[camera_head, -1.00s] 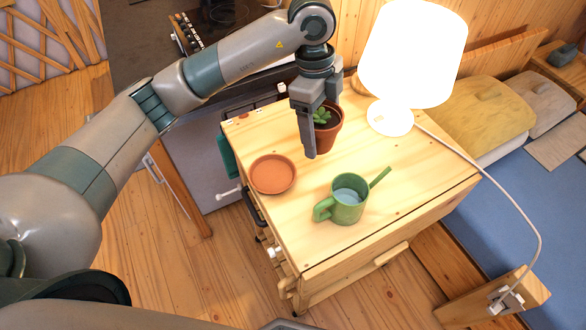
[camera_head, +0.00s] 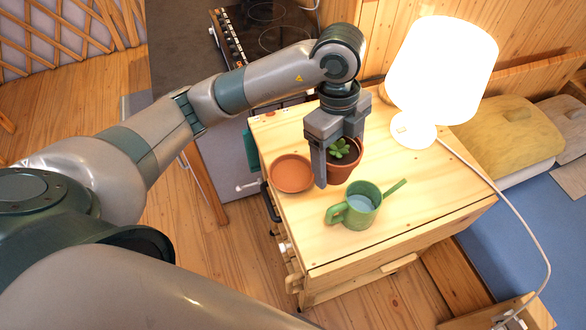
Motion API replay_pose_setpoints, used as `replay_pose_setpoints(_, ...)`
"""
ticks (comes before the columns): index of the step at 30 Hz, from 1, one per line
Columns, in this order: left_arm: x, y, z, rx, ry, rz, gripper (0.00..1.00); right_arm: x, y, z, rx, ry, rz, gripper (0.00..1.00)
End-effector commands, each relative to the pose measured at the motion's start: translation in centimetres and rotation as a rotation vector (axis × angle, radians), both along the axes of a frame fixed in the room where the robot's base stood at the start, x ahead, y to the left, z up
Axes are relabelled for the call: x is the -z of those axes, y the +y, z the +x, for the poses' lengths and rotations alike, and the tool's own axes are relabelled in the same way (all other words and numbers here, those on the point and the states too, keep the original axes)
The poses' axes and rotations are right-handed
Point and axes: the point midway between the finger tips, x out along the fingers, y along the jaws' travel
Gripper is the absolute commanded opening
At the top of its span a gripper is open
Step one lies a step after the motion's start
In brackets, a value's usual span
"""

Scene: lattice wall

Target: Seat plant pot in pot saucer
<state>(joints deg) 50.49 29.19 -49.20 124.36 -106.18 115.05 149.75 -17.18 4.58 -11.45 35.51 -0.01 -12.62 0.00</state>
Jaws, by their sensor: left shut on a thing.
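The plant pot (camera_head: 346,172) is a terracotta pot with dark soil and a small green succulent. My left gripper (camera_head: 338,160) points down and is shut on the pot, with one finger in front of its left side; the other is mostly hidden behind the plant. The pot looks upright. Whether its base is clear of the cabinet top, I cannot tell. The pot saucer (camera_head: 292,174), a shallow terracotta dish, lies empty on the cabinet top, just left of the pot and apart from it. My right gripper is not in view.
A green watering can (camera_head: 361,208) stands close in front of the pot, its spout to the right. A lit white lamp (camera_head: 440,70) stands at the back right of the wooden cabinet (camera_head: 420,205), its cord trailing right. The cabinet's left edge runs near the saucer.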

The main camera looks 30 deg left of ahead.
Motion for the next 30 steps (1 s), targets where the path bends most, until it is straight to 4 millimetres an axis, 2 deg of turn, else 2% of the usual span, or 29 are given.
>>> replay_pose_setpoints(5,1.1,2.1,0.2,-0.004,0.004,0.002,0.41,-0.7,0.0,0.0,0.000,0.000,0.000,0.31)
replay_pose_setpoints(18,5.6,9.8,1.4,-0.004,0.004,0.003,0.41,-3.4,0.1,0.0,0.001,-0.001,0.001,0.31)
replay_pose_setpoints(24,6.6,11.1,1.7,-0.001,0.001,0.000,0.41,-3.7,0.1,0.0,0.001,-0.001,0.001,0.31)
replay_pose_setpoints(30,6.8,11.2,1.7,0.001,0.000,0.000,0.41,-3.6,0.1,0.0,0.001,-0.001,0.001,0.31)
